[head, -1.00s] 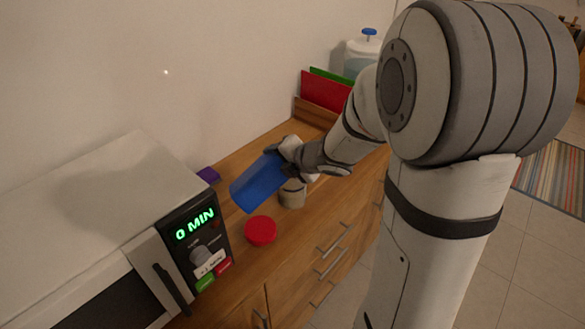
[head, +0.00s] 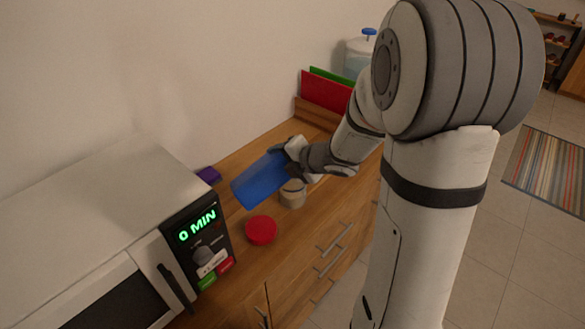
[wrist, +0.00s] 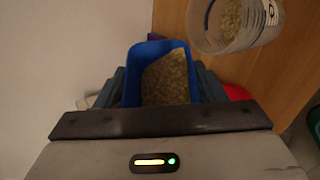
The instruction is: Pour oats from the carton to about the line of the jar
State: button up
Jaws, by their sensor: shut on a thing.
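My gripper (head: 284,152) is shut on the blue carton (head: 260,180) and holds it tilted above the counter. In the wrist view the carton (wrist: 135,62) sits between the fingers of my gripper (wrist: 162,80), with its mouth open and oats (wrist: 167,80) inside. The clear jar (head: 292,194) stands on the counter just right of the carton in the head view, partly hidden by it. The jar also shows in the wrist view (wrist: 213,38), cut off by the top edge, with oats (wrist: 231,20) in it.
A round red lid (head: 261,230) lies on the wooden counter (head: 234,236) in front of the carton. A microwave (head: 90,225) reading 0 MIN stands at left, with a purple item (head: 208,175) behind it. Red and green boards (head: 325,91) and a water container (head: 360,55) stand farther back.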

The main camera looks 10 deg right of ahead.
jog(key=shift+w+d+r+m+y+p, duration=0.1)
jog(key=shift+d+r+m+y+p, duration=0.15)
jog(key=shift+p, duration=0.5)
jog(key=shift+w+d+m+y+p, duration=0.3)
jog(key=shift+d+m+y+p, duration=0.35)
jog(key=shift+p, duration=0.8)
jog(key=shift+w+d+r+m+g+y+p, duration=0.15)
jog(key=shift+d+m+g+y+p, duration=0.15)
jog(key=shift+d+y+p, duration=0.35)
dwell(3.1)
